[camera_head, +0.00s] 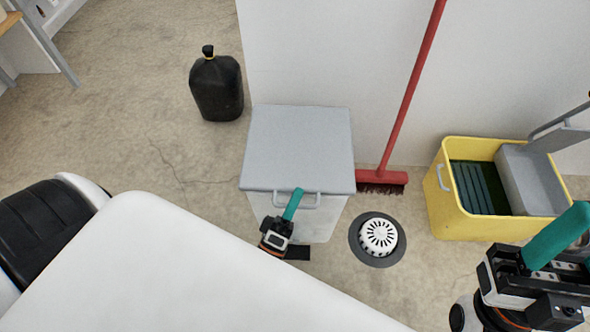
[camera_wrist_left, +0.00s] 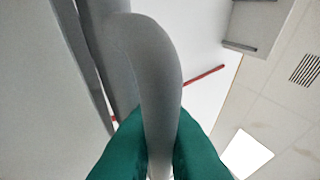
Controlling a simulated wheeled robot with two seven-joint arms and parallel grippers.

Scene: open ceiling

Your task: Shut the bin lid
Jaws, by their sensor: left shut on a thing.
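The bin (camera_head: 322,222) is a light box on the floor with a flat grey lid (camera_head: 300,145) over its top. The lid has a grey loop handle (camera_head: 313,203) on its front edge. My left gripper (camera_head: 296,195) is at that edge with its teal fingers shut on the handle. In the left wrist view the curved grey handle (camera_wrist_left: 145,60) passes between my two green fingers (camera_wrist_left: 160,150). I cannot tell whether the lid rests fully on the rim. My right gripper (camera_head: 555,238) is at the lower right, away from the bin; its finger opening is unclear.
A red broom (camera_head: 395,125) leans on the white wall just right of the bin. A round floor drain (camera_head: 378,238) and a yellow mop bucket (camera_head: 447,205) are further right. A black bag (camera_head: 216,88) stands behind left. The floor left of the bin is clear.

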